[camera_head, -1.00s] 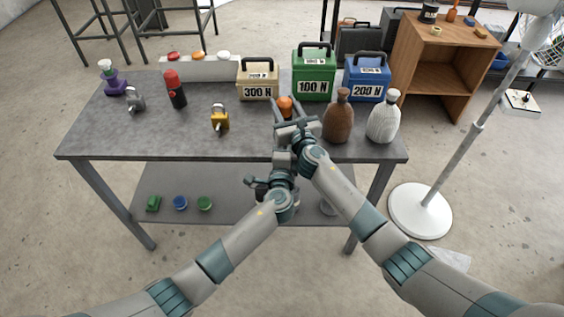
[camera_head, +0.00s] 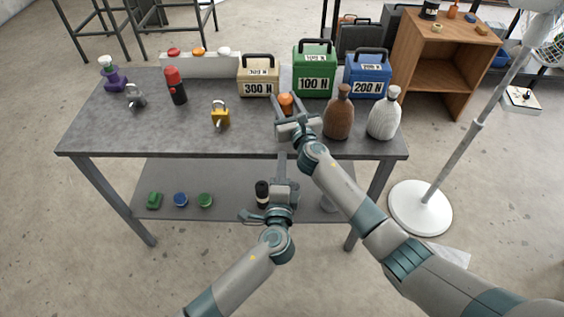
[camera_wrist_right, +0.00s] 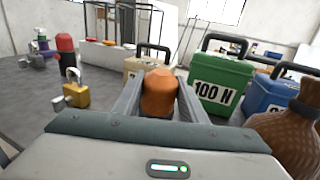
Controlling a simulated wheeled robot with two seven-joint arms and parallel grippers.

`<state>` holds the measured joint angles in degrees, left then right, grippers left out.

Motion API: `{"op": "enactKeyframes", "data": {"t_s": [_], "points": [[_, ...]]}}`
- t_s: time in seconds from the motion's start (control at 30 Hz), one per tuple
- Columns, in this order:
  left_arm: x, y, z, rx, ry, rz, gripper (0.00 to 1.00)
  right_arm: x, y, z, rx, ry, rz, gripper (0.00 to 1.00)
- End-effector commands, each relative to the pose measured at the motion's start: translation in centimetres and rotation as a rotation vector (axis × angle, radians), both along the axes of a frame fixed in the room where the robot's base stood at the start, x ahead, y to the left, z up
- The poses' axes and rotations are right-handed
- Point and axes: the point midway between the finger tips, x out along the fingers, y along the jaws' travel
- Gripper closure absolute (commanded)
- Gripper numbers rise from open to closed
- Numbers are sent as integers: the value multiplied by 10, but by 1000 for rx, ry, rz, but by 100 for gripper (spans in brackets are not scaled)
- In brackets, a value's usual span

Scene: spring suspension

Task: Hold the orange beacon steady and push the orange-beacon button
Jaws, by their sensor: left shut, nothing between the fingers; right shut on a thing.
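The orange beacon (camera_head: 286,103) stands near the table's front edge, right of the middle, and looks upright. My right gripper (camera_head: 287,122) is shut on it; the right wrist view shows the orange beacon (camera_wrist_right: 159,92) between both fingers, its lower part hidden. The orange button (camera_head: 198,52) is in the middle of a white panel (camera_head: 205,66) at the back left, between a red and a white button. It also shows small in the right wrist view (camera_wrist_right: 109,43). My left gripper (camera_head: 281,160) is shut and empty, low in front of the table edge, far from the button.
Boxes marked 300 N (camera_head: 258,77), 100 N (camera_head: 314,72) and 200 N (camera_head: 367,75) stand behind the beacon. A brown bottle (camera_head: 339,116) and a white bottle (camera_head: 383,116) are to its right. A yellow padlock (camera_head: 220,118) and red-topped cylinder (camera_head: 175,88) stand left.

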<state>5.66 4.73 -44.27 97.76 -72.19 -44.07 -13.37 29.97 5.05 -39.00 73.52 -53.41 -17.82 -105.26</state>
Motion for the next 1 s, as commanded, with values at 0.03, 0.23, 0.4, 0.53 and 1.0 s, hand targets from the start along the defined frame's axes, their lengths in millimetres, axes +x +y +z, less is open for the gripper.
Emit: {"op": "enactKeyframes", "data": {"t_s": [0.03,0.23,0.4,0.53,1.0], "points": [[0,0,-1,0,0,0,100,-1,-2,-6,-3,7,-3,88],[0,0,0,0,0,0,100,0,-2,-4,-2,4,-3,40],[0,0,0,0,0,0,100,0,-1,-2,-2,3,-2,40],[0,0,0,0,0,0,100,-1,-2,-2,-2,2,-2,40],[0,0,0,0,0,0,100,-47,-17,-3,-3,2,-1,40]]}}
